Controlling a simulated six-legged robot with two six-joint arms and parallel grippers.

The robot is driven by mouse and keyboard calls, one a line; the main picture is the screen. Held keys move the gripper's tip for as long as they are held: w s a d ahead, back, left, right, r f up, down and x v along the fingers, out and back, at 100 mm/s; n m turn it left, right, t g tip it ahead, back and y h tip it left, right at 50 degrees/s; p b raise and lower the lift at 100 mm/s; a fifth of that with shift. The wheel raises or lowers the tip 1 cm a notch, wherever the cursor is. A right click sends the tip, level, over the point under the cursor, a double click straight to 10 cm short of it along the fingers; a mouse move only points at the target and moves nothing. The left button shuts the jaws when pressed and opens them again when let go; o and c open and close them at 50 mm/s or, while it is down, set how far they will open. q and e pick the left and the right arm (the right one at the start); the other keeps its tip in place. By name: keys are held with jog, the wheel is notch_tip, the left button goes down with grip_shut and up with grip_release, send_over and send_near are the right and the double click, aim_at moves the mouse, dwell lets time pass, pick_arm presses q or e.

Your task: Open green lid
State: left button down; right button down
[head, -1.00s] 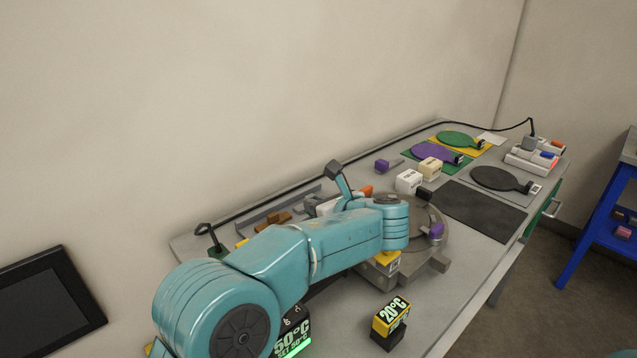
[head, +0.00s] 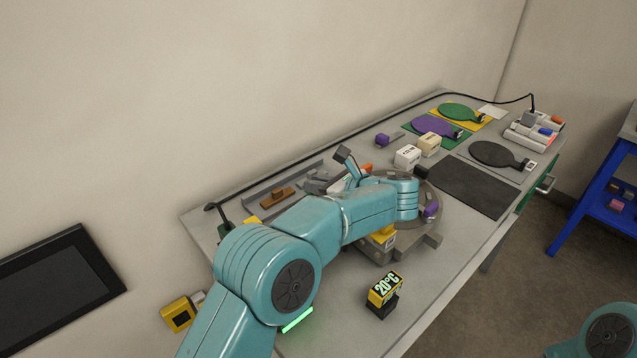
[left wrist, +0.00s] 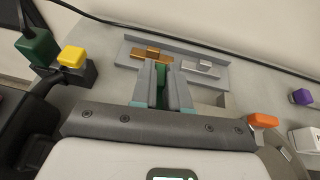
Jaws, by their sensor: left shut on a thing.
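My left gripper (left wrist: 163,88) is shut on a narrow green piece (left wrist: 161,73) in the left wrist view. Only a strip of this piece shows between the fingers, so I cannot tell whether it is the green lid or how far it is open. In the head view my teal left arm reaches over the table and largely hides the gripper and what it holds. A flat green round paddle (head: 460,112) lies on a yellow mat at the far end, well away from the gripper. My right gripper is out of view.
A tray (left wrist: 222,75) with a bronze piece (left wrist: 151,54) and a silver piece (left wrist: 200,66) lies just beyond the fingers. An orange-topped part (left wrist: 263,121) is at the right. A yellow 20°C block (head: 385,288) stands near the front edge. A black mat (head: 474,187) lies farther right.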

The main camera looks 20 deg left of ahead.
pick_arm(q)
jog(key=c, duration=1.1)
grip_release()
jog(key=shift+r, duration=0.1)
jog(key=v, duration=1.2)
jog(key=shift+s, duration=0.1)
